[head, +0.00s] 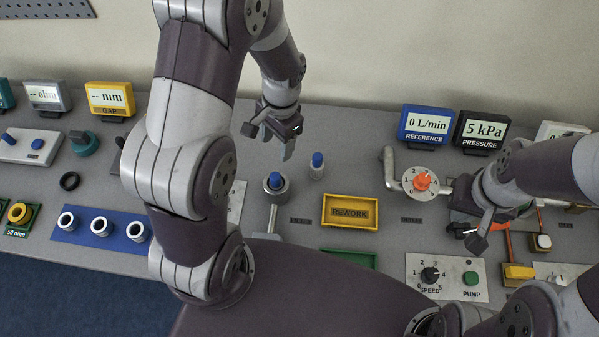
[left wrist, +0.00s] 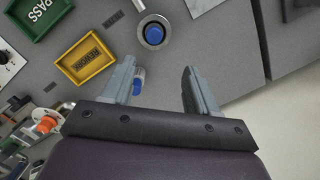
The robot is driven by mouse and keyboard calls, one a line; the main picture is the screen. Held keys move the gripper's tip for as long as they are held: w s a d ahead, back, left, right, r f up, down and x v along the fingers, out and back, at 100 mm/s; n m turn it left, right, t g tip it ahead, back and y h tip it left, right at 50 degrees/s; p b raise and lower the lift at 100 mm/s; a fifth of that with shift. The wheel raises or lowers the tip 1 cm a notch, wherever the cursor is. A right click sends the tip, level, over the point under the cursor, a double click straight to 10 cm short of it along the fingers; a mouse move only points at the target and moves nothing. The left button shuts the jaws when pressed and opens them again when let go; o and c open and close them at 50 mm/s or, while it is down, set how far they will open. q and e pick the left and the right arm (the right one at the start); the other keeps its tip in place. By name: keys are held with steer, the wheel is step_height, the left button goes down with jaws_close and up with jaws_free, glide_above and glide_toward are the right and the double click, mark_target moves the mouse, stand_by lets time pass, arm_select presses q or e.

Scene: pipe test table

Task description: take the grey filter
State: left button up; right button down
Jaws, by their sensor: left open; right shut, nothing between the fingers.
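A small light grey cylinder with a blue top (head: 317,168) stands upright on the table. A second blue-topped part (head: 275,182) sits in a dark round holder with a light rim; it also shows in the left wrist view (left wrist: 154,34). No label marks either as the grey filter. My left gripper (head: 269,138) is open and empty, above and behind these parts. In the left wrist view the free-standing cylinder (left wrist: 138,82) is partly hidden by the left-hand finger. My right gripper (head: 477,238) is shut and empty near the orange-handled valve (head: 422,181).
A yellow REWORK tray (head: 351,198) lies right of the holder, with a green PASS tray (left wrist: 38,14) beside it. REFERENCE (head: 427,124) and PRESSURE (head: 480,130) displays stand behind the valve. A speed panel (head: 447,263) is in front. Bare table lies around the free-standing cylinder.

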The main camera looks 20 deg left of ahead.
mark_target(275, 176)
arm_select(q)
steer(key=shift+m, duration=0.4)
steer(key=s+f, duration=0.1)
steer(key=f, duration=0.3)
steer(key=f+p, duration=0.1)
steer(key=f, duration=0.2)
steer(key=s+f, duration=0.1)
steer(key=f, duration=0.3)
steer(key=shift+s+f+p, duration=0.3)
steer(key=shift+f+p, duration=0.05)
steer(key=shift+p, duration=0.05)
steer(key=shift+f, duration=0.25)
jaws_close()
